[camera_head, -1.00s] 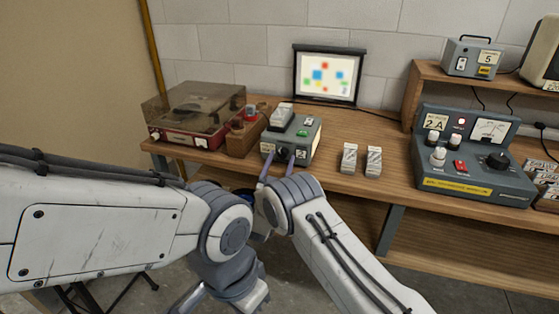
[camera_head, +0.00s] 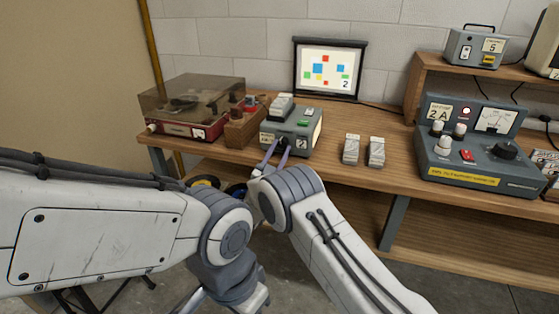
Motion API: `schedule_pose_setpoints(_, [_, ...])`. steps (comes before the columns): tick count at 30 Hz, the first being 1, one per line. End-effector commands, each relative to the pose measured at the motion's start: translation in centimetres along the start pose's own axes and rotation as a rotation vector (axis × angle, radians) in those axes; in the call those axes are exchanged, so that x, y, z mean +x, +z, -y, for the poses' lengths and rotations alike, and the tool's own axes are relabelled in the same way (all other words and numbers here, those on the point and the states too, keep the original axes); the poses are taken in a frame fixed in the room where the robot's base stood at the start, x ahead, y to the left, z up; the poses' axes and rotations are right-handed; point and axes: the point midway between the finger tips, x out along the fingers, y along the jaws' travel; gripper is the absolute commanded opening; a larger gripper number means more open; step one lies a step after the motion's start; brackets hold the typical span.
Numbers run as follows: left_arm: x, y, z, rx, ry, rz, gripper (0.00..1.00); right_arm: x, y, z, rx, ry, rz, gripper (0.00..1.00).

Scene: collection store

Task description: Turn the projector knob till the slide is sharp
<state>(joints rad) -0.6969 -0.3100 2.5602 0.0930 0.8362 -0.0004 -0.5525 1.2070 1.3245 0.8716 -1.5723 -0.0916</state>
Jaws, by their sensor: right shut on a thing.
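The small grey-green projector (camera_head: 303,136) stands on the bench, with a pale slide holder on top and a label "2" on its front. Its dark knob (camera_head: 284,144) is on the front face. My right gripper (camera_head: 277,148) is shut on the knob, its two fingers around it. The slide picture on the screen (camera_head: 329,70) shows crisp coloured squares and a readable "2" in its lower right corner. My left arm crosses the lower left of the view; its gripper is not visible.
A record player (camera_head: 190,105) with a clear lid and a wooden box (camera_head: 240,130) stand left of the projector. Two pale switch-like blocks (camera_head: 352,149) lie to its right. A large control console (camera_head: 477,150) fills the bench's right side.

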Motion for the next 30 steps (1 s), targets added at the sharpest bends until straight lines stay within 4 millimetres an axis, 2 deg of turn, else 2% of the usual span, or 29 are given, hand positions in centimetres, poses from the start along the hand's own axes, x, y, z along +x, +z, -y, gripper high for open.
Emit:
schedule_pose_setpoints(1, [1.15, 0.06, 0.08, 0.0, 0.0, 0.0, 0.0, -0.2, 0.44, -0.01, 0.03, 0.008, -0.002, 0.0])
schedule_pose_setpoints(3, [1.52, 0.08, 0.11, 0.0, 0.0, 0.0, 0.0, -0.14, 0.34, 0.03, 0.059, 0.021, -0.002, 0.0])
schedule_pose_setpoints(15, [1.5, 0.07, 0.11, 0.0, 0.0, 0.0, 0.0, -0.02, 0.04, 0.18, 0.082, 0.03, -0.001, 0.0])
schedule_pose_setpoints(16, [1.5, 0.07, 0.11, 0.0, 0.0, 0.0, 0.0, -0.02, 0.04, 0.19, 0.082, 0.03, -0.001, 0.52])
schedule_pose_setpoints(17, [1.5, 0.07, 0.11, 0.0, 0.0, 0.0, 0.0, -0.02, 0.04, 0.18, 0.082, 0.03, -0.001, 0.63])
schedule_pose_setpoints(18, [1.5, 0.07, 0.11, 0.0, 0.0, 0.0, 0.0, -0.02, 0.04, 0.18, 0.082, 0.03, -0.001, 0.7])
schedule_pose_setpoints(26, [1.51, 0.07, 0.11, 0.0, 0.0, 0.0, 0.0, -0.01, 0.02, 0.11, 0.081, 0.031, -0.002, 0.7])
schedule_pose_setpoints(30, [1.59, 0.07, 0.11, 0.0, 0.0, 0.0, 0.0, -0.78, 0.09, 0.2, 0.08, 0.03, -0.001, 0.7])
